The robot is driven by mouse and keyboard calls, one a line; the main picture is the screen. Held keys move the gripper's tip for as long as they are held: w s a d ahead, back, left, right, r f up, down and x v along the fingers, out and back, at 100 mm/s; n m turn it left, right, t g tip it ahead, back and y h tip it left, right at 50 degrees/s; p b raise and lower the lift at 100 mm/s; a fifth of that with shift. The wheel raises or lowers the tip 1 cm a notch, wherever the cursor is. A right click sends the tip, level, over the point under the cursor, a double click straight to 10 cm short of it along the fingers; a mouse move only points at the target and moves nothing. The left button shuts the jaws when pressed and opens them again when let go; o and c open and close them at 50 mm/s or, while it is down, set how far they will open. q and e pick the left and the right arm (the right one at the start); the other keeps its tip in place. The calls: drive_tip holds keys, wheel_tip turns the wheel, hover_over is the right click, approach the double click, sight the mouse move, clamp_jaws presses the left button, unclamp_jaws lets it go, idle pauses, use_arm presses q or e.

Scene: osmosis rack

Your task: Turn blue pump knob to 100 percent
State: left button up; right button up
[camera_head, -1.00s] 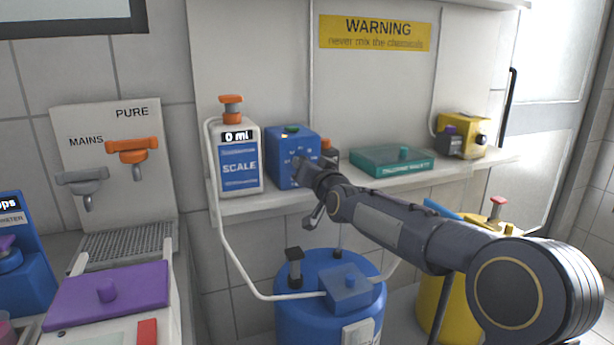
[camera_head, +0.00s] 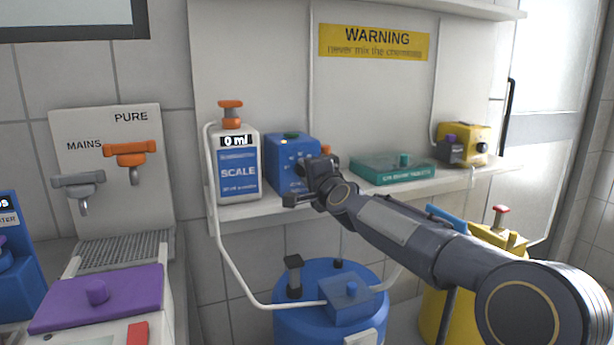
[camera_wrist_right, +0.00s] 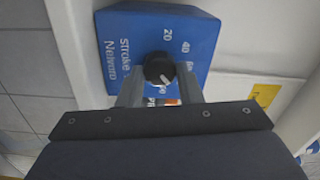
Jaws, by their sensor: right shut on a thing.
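The blue pump (camera_head: 287,158) stands on the wall shelf beside the white scale bottle. In the right wrist view its blue face (camera_wrist_right: 125,62) shows the printed numbers 20, 40 and 60 around a round black knob (camera_wrist_right: 158,68). The white pointer mark on the knob points to the lower right in that view; the number there is partly hidden. My right gripper (camera_head: 303,183) is at the pump's front face. Its two fingers are shut on the knob, one on each side. In the head view the gripper hides the knob. My left gripper is out of view.
The scale bottle (camera_head: 238,170) with an orange top stands close left of the pump. A green box (camera_head: 385,170) and a yellow pump (camera_head: 468,142) are farther right on the shelf (camera_head: 225,214). A blue barrel (camera_head: 300,325) and a white tube (camera_head: 222,245) are below.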

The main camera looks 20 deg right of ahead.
drive_tip(key=m, duration=0.6)
drive_tip(key=shift+f+b, duration=0.1)
drive_tip(key=shift+b, duration=0.25)
drive_tip(key=shift+m, duration=0.3)
drive_tip(key=o, duration=1)
drive_tip(key=s, duration=0.5)
drive_tip(key=s+b, duration=0.1)
drive_tip(key=s, duration=0.1)
drive_tip(key=shift+s+a, duration=0.25)
drive_tip(key=shift+s, duration=0.15)
